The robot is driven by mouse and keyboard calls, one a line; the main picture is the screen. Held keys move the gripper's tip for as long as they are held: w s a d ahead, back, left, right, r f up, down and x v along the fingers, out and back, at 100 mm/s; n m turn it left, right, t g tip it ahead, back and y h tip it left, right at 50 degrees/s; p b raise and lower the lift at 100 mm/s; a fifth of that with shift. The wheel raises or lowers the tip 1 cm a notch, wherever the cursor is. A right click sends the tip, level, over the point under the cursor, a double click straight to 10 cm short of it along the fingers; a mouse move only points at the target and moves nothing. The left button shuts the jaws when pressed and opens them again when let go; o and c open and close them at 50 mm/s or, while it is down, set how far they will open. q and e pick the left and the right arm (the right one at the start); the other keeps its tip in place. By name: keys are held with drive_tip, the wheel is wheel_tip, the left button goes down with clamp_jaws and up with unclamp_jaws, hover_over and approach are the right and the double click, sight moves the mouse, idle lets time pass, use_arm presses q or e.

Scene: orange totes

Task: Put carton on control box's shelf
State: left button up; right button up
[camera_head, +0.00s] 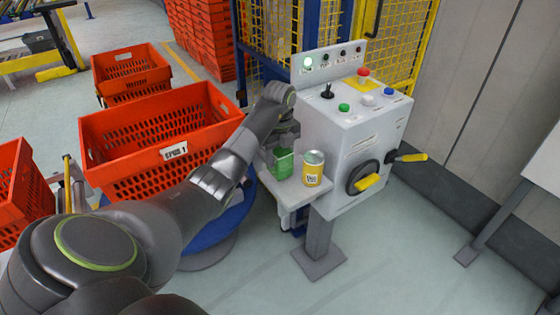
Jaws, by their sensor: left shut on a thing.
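The control box (350,125) is a white cabinet on a grey post, with coloured buttons on top and a yellow-handled switch on its front. Its shelf (296,192) is a small white ledge at the lower left side. A green carton (281,165) is at the left part of the shelf. My left gripper (277,142) is shut on the carton from above, its fingers partly hidden by my wrist. I cannot tell whether the carton's base touches the shelf. A yellow can (313,169) stands upright on the shelf, just right of the carton. My right gripper is not in view.
A large orange tote (150,113) stands left of the shelf. Smaller orange totes (131,66) are behind it and at the left edge. A yellow mesh fence (398,40) is behind the control box. The floor in front is clear.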

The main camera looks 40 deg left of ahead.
use_arm(q)
drive_tip(key=shift+w+f, duration=0.1)
drive_tip(key=shift+f, duration=0.65)
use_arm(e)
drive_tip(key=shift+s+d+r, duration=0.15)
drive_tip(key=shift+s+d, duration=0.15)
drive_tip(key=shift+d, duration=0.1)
use_arm(q)
drive_tip(key=shift+f, duration=0.15)
drive_tip(key=o, duration=1.2)
drive_tip(key=shift+c, duration=0.2)
